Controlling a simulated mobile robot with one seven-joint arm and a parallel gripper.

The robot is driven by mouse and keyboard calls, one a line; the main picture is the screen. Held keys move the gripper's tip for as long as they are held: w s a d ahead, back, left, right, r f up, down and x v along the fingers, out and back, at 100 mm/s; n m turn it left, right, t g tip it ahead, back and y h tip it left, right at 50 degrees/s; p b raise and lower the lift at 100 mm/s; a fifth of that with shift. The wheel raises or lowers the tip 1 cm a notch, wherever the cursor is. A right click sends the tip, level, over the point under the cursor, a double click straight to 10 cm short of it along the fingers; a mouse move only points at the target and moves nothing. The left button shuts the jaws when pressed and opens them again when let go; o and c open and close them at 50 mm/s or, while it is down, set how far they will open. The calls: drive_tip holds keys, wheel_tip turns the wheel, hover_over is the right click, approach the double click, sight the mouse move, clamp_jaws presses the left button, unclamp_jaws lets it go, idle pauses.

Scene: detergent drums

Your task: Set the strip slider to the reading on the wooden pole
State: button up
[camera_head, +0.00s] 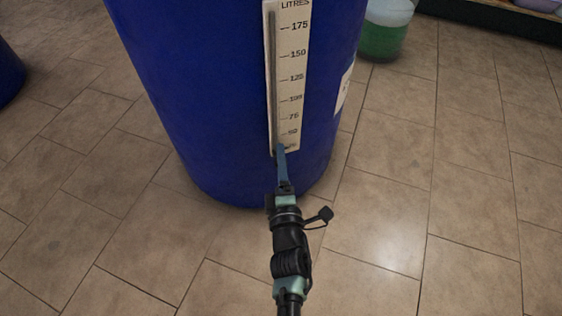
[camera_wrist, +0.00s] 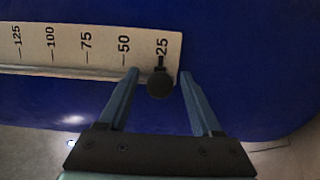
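A cream scale strip (camera_head: 301,68) marked LITRES runs down the front of a blue drum (camera_head: 205,85), with readings up to 175 at the top. A grey slot runs along its left side. In the wrist view the strip (camera_wrist: 62,52) lies sideways. A dark round slider knob (camera_wrist: 159,85) sits beside the 25 mark. My gripper (camera_wrist: 159,73) is open, with one finger on each side of the knob and gaps visible. In the head view my gripper (camera_head: 280,147) is at the strip's lower end and hides the knob. No wooden pole is in view.
A clear container with green liquid (camera_head: 383,35) stands behind the drum at the upper right. Part of another blue drum (camera_head: 8,72) shows at the left edge. A shelf edge (camera_head: 490,14) is at the top right. The tiled floor around is clear.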

clamp_jaws()
idle(1.3)
